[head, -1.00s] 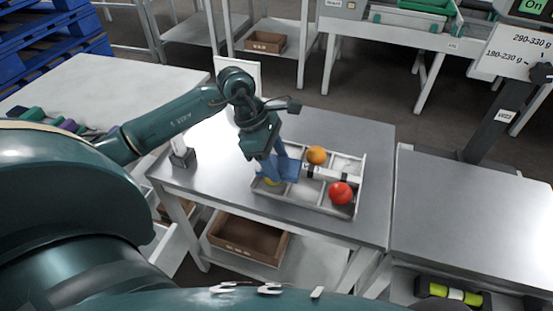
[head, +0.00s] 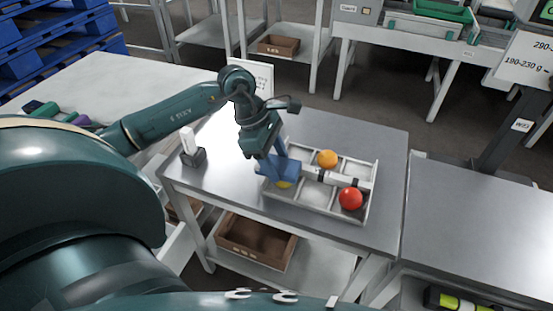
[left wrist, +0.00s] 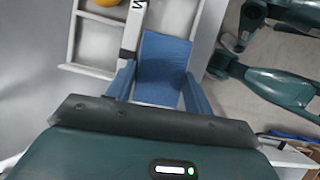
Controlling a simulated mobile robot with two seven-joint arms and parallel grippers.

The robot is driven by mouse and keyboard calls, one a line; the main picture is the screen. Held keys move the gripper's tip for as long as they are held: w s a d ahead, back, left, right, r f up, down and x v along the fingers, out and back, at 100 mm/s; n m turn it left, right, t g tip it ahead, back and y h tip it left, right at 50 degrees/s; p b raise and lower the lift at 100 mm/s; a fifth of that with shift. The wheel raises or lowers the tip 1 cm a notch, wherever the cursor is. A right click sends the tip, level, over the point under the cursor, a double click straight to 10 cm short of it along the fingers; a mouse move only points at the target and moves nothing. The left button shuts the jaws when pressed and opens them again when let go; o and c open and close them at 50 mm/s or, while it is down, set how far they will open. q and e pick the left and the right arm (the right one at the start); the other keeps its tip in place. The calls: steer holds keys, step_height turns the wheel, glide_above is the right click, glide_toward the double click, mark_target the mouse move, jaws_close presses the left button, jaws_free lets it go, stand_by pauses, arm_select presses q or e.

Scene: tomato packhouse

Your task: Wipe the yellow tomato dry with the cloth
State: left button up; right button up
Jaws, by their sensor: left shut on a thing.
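The yellow tomato (head: 285,183) sits in the near left compartment of the grey sorting tray (head: 318,211). Only its lower part shows in the head view, below the cloth. The blue cloth (head: 268,169) hangs over the tomato's upper left side; whether it touches cannot be told. My left gripper (head: 276,155) is shut on the cloth, right above the tomato. In the left wrist view the cloth (left wrist: 163,62) spreads between the blue fingers (left wrist: 158,92) and hides the tomato. My right gripper is in neither view.
An orange tomato (head: 327,159) and a red tomato (head: 350,199) sit in other tray compartments. A white and black stick-like thing (head: 345,179) lies across the tray. A small dark stand with a white piece (head: 192,153) is at the table's left.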

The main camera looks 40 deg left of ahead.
arm_select(q)
steer(key=shift+d, duration=0.15)
steer(key=shift+w+d+f, duration=0.1)
steer(key=shift+w+d, duration=0.05)
steer(key=shift+d, duration=0.4)
steer(key=shift+w+d+f, duration=0.1)
steer(key=shift+d, duration=0.45)
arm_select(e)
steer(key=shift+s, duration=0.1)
